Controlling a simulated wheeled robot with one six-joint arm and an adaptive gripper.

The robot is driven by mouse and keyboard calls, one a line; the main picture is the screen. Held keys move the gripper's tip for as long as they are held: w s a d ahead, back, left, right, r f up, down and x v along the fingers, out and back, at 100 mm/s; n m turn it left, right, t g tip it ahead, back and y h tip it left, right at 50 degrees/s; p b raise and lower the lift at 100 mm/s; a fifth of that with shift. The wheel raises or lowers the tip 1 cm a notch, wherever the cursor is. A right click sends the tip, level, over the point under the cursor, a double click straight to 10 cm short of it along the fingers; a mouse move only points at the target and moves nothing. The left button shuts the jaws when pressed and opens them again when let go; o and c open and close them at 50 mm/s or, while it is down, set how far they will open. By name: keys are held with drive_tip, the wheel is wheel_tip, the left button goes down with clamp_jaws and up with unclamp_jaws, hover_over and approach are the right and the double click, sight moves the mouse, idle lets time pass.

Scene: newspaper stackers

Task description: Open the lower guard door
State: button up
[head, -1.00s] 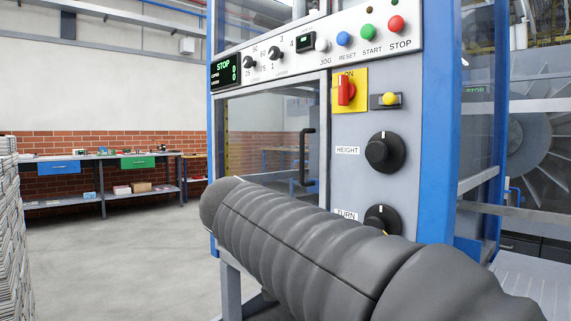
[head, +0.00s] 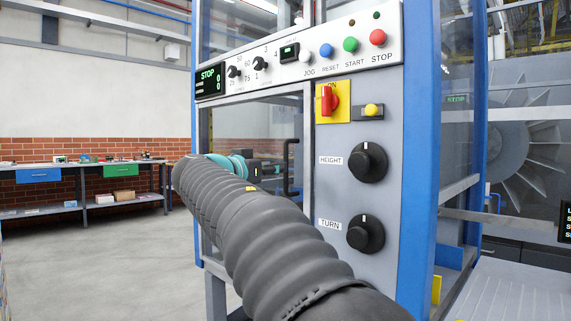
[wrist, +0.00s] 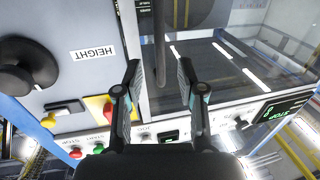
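The lower guard door (head: 232,125) is a clear panel in a grey frame, left of the control panel; it looks closed. Its black vertical bar handle (head: 287,150) is near the door's right edge. My gripper (head: 268,172) is in front of the door, just left of the handle in the head view, partly hidden by my arm. In the wrist view, which looks upside down, my gripper (wrist: 159,65) is open, with its two fingers apart. The dark handle (wrist: 160,42) shows in the gap between them; I cannot tell whether they touch it.
The grey control panel beside the door carries a red switch (head: 329,101), a yellow button (head: 372,110), a HEIGHT knob (head: 368,162) and a TURN knob (head: 365,234). A blue post (head: 420,170) stands at right. A workbench (head: 75,166) stands far left, with clear floor before it.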

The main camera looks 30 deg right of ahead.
sight(286, 189)
drive_tip(key=p+x, duration=0.1)
drive_tip(key=x, duration=0.5)
drive_tip(key=shift+w+d, duration=0.2)
drive_tip(key=shift+d, duration=0.1)
clamp_jaws()
